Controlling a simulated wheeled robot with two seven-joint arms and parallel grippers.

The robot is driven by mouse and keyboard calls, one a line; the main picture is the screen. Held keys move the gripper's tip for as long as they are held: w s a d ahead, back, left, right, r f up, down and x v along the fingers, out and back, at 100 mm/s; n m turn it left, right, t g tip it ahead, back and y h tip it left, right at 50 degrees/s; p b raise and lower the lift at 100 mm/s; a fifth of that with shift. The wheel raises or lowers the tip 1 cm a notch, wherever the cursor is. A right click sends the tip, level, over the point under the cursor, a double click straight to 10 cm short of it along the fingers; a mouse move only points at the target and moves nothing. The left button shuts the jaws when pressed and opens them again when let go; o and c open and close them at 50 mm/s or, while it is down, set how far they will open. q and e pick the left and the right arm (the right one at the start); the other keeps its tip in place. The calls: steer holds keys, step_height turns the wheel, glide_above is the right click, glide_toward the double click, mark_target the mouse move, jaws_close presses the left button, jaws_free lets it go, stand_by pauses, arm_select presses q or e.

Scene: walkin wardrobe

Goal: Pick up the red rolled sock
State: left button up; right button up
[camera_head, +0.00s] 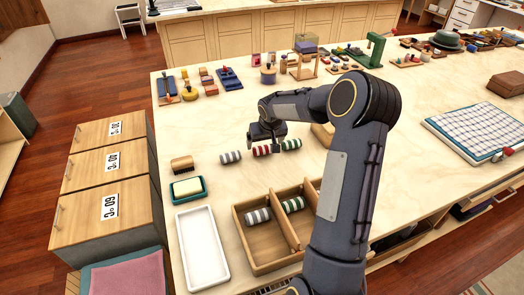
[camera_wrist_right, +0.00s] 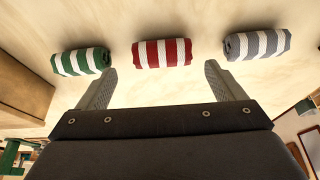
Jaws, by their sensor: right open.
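The red-and-white rolled sock (camera_head: 261,151) lies on the pale worktop between a grey-and-white rolled sock (camera_head: 230,157) and a green-and-white one (camera_head: 291,144). My right gripper (camera_head: 267,146) is just above it in the head view and partly covers it. In the right wrist view the gripper (camera_wrist_right: 161,67) is open and empty. The red sock (camera_wrist_right: 162,53) lies centred ahead of the gap between its fingertips, apart from them. The green sock (camera_wrist_right: 81,62) is on the left and the grey sock (camera_wrist_right: 257,44) on the right. My left gripper is not in view.
A divided wooden box (camera_head: 268,263) holds a grey-striped and a green-striped roll in separate compartments. A white tray (camera_head: 202,246), a soap dish (camera_head: 188,190) and a brush (camera_head: 182,165) are on the left. Small items line the back. Bare worktop lies behind the socks.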

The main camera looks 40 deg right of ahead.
mark_target(263, 147)
steer(key=x, duration=0.4)
steer(key=shift+a+f, duration=0.15)
steer(key=shift+f, duration=0.05)
steer(key=shift+c, duration=0.3)
steer(key=c, duration=1)
